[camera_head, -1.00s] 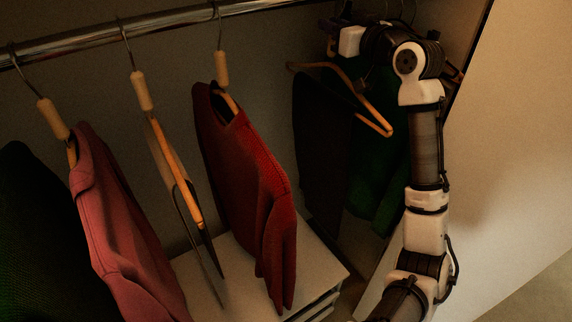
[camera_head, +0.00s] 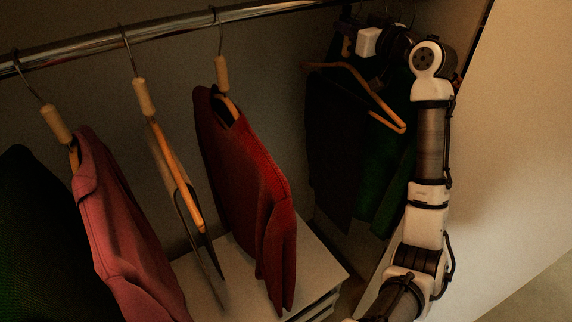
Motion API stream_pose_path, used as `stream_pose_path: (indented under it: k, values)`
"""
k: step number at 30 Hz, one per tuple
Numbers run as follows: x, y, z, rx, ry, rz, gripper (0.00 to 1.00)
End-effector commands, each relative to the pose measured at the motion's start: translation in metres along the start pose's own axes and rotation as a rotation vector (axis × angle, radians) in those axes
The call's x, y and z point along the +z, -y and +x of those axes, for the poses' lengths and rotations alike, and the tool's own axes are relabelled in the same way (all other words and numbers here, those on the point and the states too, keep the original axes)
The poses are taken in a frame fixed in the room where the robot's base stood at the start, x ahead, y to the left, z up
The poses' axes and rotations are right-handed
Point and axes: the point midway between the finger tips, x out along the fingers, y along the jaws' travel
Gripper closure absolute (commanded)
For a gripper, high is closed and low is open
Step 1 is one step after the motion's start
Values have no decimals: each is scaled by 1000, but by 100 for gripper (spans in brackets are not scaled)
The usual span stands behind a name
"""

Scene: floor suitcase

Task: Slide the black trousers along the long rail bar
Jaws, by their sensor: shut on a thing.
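The black trousers (camera_head: 332,150) hang over a wooden hanger (camera_head: 385,108) at the right end of the long rail bar (camera_head: 150,42). Their cloth is very dark and hangs straight down. My gripper (camera_head: 348,40) is at the top of this hanger, near the rail, and is shut on it. The fingertips and the hanger's hook are mostly hidden by my wrist and the shadow.
A dark green garment (camera_head: 385,190) hangs close behind the trousers, by the right side wall (camera_head: 510,150). To the left hang a red sweater (camera_head: 245,170), a hanger with a thin item (camera_head: 175,175), a pink garment (camera_head: 115,230) and a dark green knit (camera_head: 35,240). A white drawer unit (camera_head: 315,262) stands below.

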Motion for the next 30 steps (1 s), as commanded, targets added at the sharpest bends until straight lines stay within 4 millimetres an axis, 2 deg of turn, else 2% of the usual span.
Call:
stream_pose_path:
  k: [1, 6, 17, 23, 30]
  values:
    - [-1, 0, 0, 1, -2, -1, 80]
    - [-1, 0, 0, 1, -1, -1, 58]
    - [2, -1, -5, 1, 2, 1, 57]
    - [5, -1, -37, 3, -1, 0, 57]
    - [4, 0, -93, 3, -2, -2, 57]
